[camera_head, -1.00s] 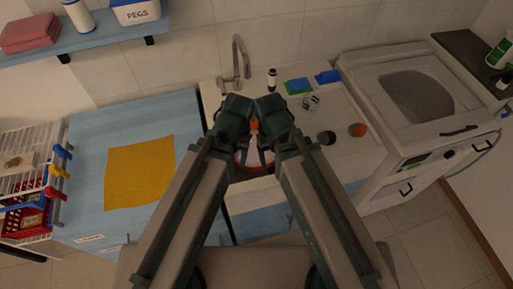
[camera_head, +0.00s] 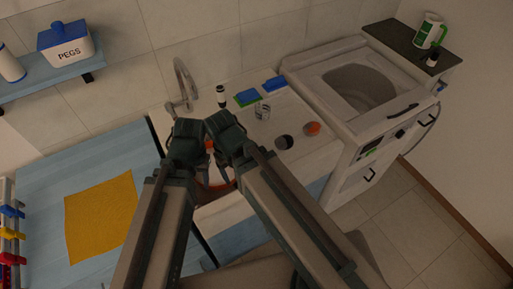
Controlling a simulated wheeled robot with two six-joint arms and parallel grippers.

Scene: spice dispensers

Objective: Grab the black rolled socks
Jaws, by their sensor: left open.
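The black rolled socks (camera_head: 284,142) look like a small dark ball on the white counter (camera_head: 262,171), right of my grippers. An orange-red ball-shaped item (camera_head: 312,128) lies just right of them, a small gap apart. My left gripper (camera_head: 205,162) is open over the sink area, left of the socks and not touching them. My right gripper (camera_head: 228,158) is close beside it, also left of the socks; its fingers are dark and partly hidden by its own wrist, so its opening is unclear.
A faucet (camera_head: 184,84) rises behind my grippers. A washing machine (camera_head: 350,120) borders the counter on the right. A yellow cloth (camera_head: 100,217) lies left.

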